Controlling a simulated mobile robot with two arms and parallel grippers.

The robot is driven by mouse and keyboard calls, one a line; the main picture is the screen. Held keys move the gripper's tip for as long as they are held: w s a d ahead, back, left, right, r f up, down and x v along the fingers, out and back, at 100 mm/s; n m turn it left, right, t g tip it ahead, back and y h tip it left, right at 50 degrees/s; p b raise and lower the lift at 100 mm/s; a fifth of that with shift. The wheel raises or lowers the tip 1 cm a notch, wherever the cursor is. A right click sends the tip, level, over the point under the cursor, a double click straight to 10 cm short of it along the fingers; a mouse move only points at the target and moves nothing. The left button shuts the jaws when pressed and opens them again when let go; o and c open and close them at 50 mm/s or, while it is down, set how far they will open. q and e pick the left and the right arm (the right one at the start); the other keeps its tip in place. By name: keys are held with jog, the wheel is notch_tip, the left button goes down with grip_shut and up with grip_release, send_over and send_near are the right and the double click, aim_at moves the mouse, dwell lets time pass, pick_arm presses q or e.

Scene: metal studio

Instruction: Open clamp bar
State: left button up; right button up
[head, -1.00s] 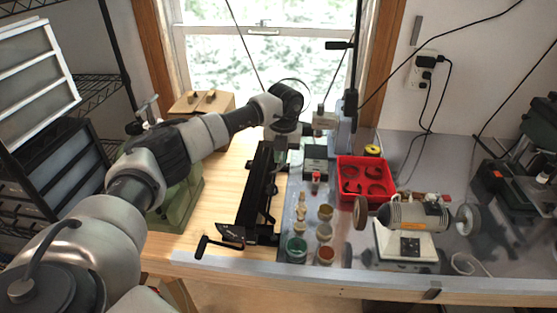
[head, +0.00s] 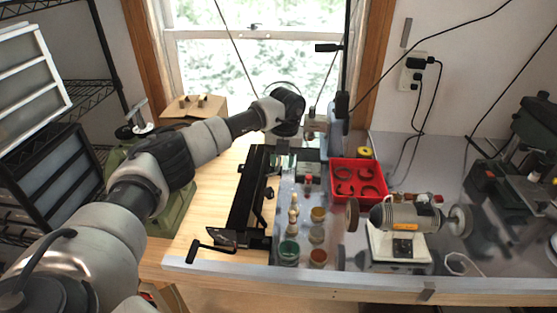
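A long black bending tool with a clamp bar (head: 247,190) lies lengthwise on the wooden bench, left of the grey metal top. A black crank-like handle (head: 210,248) sticks out to the left at its near end. My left arm reaches over from the left, and its gripper (head: 284,160) hangs beside the far right end of the black tool. The gripper is small and partly hidden by my wrist; I cannot tell whether its fingers are open or touch the tool. My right gripper is not in view.
Right of the tool stand small jars (head: 289,252) and a red tray (head: 357,180) of dark curved parts. A bench grinder (head: 405,218) is further right. A cardboard box (head: 195,108) stands at the back left, near the window. Bare wood lies left of the tool.

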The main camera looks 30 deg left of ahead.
pick_arm(q)
jog(key=w+d+r+p, duration=0.2)
jog(key=w+d+r, duration=0.2)
jog(key=d+r, duration=0.2)
jog(key=shift+d, duration=1.1)
jog(key=shift+r, duration=0.1)
dwell(0.4)
notch_tip(320, 180, up, 11)
jog(key=b, duration=0.3)
jog(key=shift+d, duration=0.2)
jog(key=shift+f, duration=0.2)
